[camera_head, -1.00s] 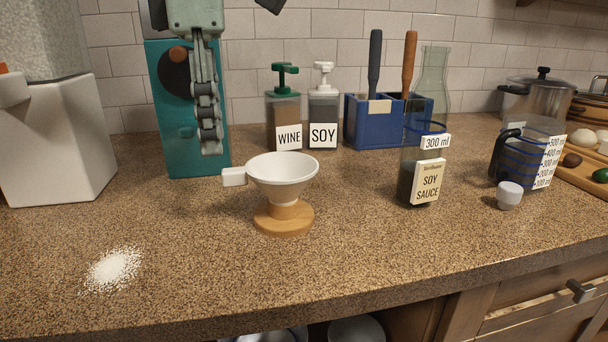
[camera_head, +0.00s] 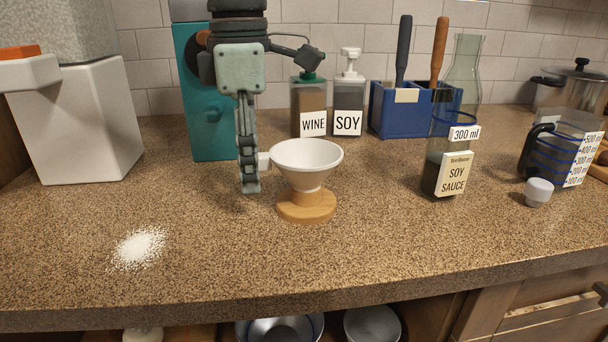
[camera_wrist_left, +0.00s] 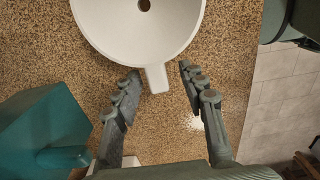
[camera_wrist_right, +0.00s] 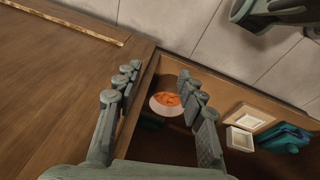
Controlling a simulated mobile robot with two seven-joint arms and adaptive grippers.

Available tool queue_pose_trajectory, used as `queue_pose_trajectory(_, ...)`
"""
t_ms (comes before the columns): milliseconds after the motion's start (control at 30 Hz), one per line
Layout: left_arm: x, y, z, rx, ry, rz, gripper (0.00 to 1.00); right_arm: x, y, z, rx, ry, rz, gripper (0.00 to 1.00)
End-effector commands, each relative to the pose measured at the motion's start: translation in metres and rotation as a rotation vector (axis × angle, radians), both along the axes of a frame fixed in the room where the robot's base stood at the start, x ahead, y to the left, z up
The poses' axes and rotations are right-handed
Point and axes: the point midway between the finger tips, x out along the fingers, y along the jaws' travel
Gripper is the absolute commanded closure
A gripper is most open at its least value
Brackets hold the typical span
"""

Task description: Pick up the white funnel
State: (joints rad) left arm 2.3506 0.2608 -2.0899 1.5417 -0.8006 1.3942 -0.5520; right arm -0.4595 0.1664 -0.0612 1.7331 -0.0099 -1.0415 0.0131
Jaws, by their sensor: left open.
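The white funnel (camera_head: 307,161) sits upright on a round wooden base (camera_head: 306,206) on the counter, with a short handle pointing left. My left gripper (camera_head: 249,188) hangs pointing down just left of the funnel, by the handle. In the left wrist view the funnel (camera_wrist_left: 138,32) is at the top, and its handle (camera_wrist_left: 156,79) reaches toward the gap between the open fingers of my left gripper (camera_wrist_left: 157,79). Nothing is gripped. My right gripper (camera_wrist_right: 160,82) shows only in the right wrist view, fingers apart, with an orange-filled bowl (camera_wrist_right: 167,98) beyond them on a shelf.
A teal device (camera_head: 205,135) stands behind my left gripper. Wine (camera_head: 311,108) and soy (camera_head: 348,107) bottles and a blue caddy (camera_head: 393,112) stand behind the funnel. A soy sauce bottle (camera_head: 447,165) is to its right. White powder (camera_head: 139,248) lies front left; the front counter is otherwise clear.

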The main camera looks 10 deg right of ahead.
Motion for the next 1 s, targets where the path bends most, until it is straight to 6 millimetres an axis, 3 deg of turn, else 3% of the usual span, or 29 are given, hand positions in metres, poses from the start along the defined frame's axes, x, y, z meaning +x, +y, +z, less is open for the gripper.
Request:
queue_pose_trajectory(33, 0.0, 0.0, 0.0, 0.0, 0.0, 0.0, 0.61, 0.001, 0.0, 0.001, 0.0, -0.002, 0.0, 0.6)
queue_pose_trajectory(367, 0.0, 0.0, 0.0, 0.0, 0.0, -0.001, 1.0, 0.006, 0.002, 0.006, 0.002, -0.017, 0.002, 0.6)
queue_pose_trajectory(767, 0.0, 0.0, 0.004, -0.001, -0.001, -0.001, 1.0, 0.006, 0.001, 0.005, 0.002, -0.013, 0.002, 0.6)
queue_pose_trajectory(1000, 0.001, -0.001, 0.031, -0.003, -0.004, 0.001, 1.0, 0.006, 0.001, 0.006, 0.002, -0.011, -0.001, 0.6)
